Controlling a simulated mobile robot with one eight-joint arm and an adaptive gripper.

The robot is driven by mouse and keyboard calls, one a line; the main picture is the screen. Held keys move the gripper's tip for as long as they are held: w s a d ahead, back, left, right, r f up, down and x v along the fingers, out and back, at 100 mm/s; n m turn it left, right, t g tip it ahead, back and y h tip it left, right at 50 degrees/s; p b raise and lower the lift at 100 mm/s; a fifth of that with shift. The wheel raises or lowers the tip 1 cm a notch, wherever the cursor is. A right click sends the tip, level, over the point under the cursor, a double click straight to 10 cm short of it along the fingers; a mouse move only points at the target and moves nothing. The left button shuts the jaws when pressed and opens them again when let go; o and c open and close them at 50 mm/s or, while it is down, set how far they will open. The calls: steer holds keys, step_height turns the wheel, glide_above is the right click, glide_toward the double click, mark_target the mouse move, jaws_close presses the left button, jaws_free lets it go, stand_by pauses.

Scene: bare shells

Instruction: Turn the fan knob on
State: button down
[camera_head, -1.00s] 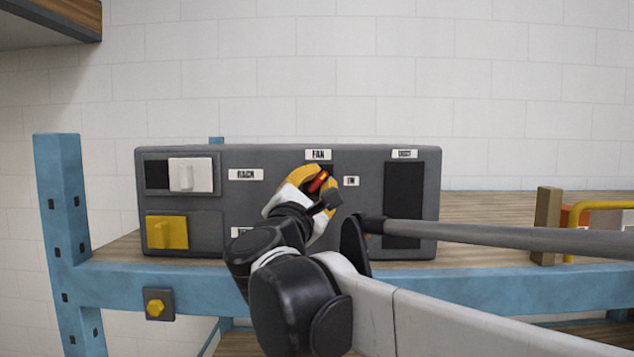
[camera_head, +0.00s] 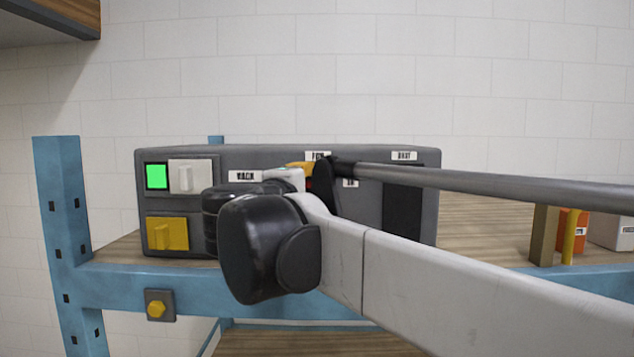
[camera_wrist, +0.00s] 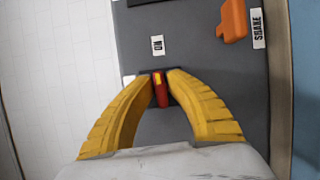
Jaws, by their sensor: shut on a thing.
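The red fan knob (camera_wrist: 160,92) is on the dark grey control panel (camera_head: 290,153), below the FAN label (camera_head: 317,155). My gripper (camera_wrist: 161,75) is shut on the knob, with one yellow finger on each side of it in the wrist view. An ON label (camera_wrist: 157,45) is close to the fingertips. In the head view my arm hides most of the gripper and the knob, and only a bit of yellow finger shows just under the FAN label. A small window (camera_head: 157,176) at the panel's upper left shows bright green.
A white switch (camera_head: 190,177) and a yellow switch (camera_head: 167,234) are on the panel's left. An orange knob (camera_wrist: 233,20) is near the fingers in the wrist view. The panel stands on a blue-framed shelf (camera_head: 67,210). A wooden post (camera_head: 544,235) is at right.

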steer(key=shift+m, duration=0.3)
stand_by(0.4)
steer(key=c, duration=1.5)
jaws_free()
steer(key=shift+w, duration=0.1)
steer(key=shift+o, duration=0.2)
steer(key=v, duration=1.2)
steer(key=shift+r, duration=0.15)
